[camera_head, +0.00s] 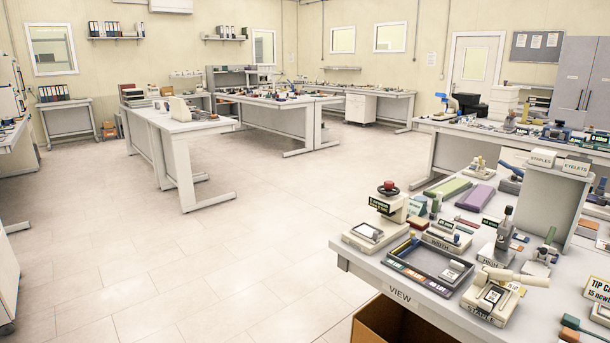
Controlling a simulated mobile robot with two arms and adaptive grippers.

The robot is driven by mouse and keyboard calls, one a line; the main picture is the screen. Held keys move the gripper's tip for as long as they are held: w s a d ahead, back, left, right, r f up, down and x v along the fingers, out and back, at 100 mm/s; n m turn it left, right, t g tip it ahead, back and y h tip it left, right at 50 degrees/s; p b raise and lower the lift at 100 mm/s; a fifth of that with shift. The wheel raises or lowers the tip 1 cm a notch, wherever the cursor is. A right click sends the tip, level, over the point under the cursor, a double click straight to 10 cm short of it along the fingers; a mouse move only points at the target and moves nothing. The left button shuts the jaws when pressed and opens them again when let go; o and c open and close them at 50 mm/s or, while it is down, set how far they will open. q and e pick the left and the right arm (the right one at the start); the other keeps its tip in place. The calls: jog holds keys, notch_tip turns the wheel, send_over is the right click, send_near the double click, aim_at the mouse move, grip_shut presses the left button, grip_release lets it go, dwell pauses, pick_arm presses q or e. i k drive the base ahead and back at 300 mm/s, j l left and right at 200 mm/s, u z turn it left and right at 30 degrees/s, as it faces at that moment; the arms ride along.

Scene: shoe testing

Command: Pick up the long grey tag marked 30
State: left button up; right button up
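I cannot make out a long grey tag marked 30; the small items on the near right bench (352,262) are too small to read. A dark tray (452,258) lies near that bench's front edge, with small coloured strips along its near left side and a small pale-topped block inside. A device labelled WIDTH (447,237) and a scale-like device with a red knob (390,208) stand behind and left of the tray. Neither of my grippers is in view.
A pale device (490,300) sits at the bench's front edge, right of the tray. A raised shelf (550,178) carries boxes labelled STAPLES and EYELETS. An open cardboard box (392,325) stands below the bench. The floor (200,260) to the left is clear.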

aim_at(455, 269)
jog(key=z, duration=1.05)
